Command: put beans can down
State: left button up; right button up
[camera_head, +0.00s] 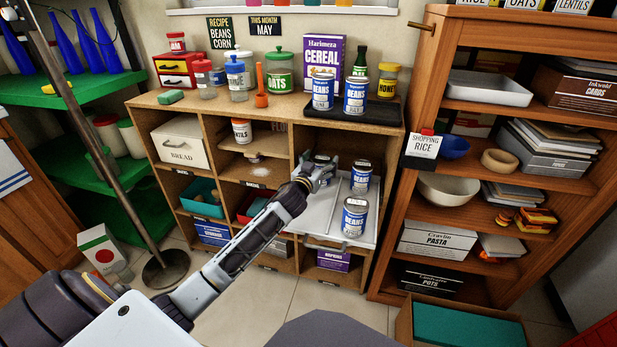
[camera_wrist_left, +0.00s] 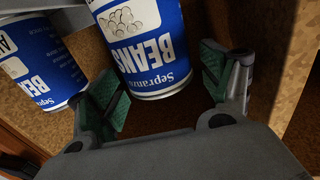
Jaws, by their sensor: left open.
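My left gripper (camera_head: 322,178) is at the pull-out shelf in the open cubby, beside a blue and white beans can (camera_head: 321,159) that it partly hides. In the left wrist view a beans can (camera_wrist_left: 145,45) shows upside down between the open fingers (camera_wrist_left: 165,88), with a gap at the right finger; contact at the left finger is unclear. Another beans can (camera_wrist_left: 40,62) is close beside it. In the head view two more beans cans, one farther back (camera_head: 360,178) and one nearer (camera_head: 354,217), stand on the shelf. My right gripper is out of view.
The grey pull-out shelf (camera_head: 318,222) has bare room at its left front. Above, a dark tray (camera_head: 378,114) holds two beans cans (camera_head: 355,96) before a cereal box (camera_head: 321,58). Cubby walls enclose the shelf, and a brown bookcase (camera_head: 425,95) stands right.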

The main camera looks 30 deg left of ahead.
pick_arm(q)
jog(key=shift+s+d+p, duration=0.15)
jog(key=shift+s+p, duration=0.15)
jog(key=shift+s, duration=1.95)
jog(key=shift+s+d+p, duration=0.2)
jog(key=shift+s+p, duration=0.3)
jog(key=shift+s, duration=0.8)
jog(key=s, duration=0.3)
jog(key=shift+s+d+p, duration=0.15)
jog(key=shift+s+p, duration=0.15)
jog(key=shift+p, duration=0.05)
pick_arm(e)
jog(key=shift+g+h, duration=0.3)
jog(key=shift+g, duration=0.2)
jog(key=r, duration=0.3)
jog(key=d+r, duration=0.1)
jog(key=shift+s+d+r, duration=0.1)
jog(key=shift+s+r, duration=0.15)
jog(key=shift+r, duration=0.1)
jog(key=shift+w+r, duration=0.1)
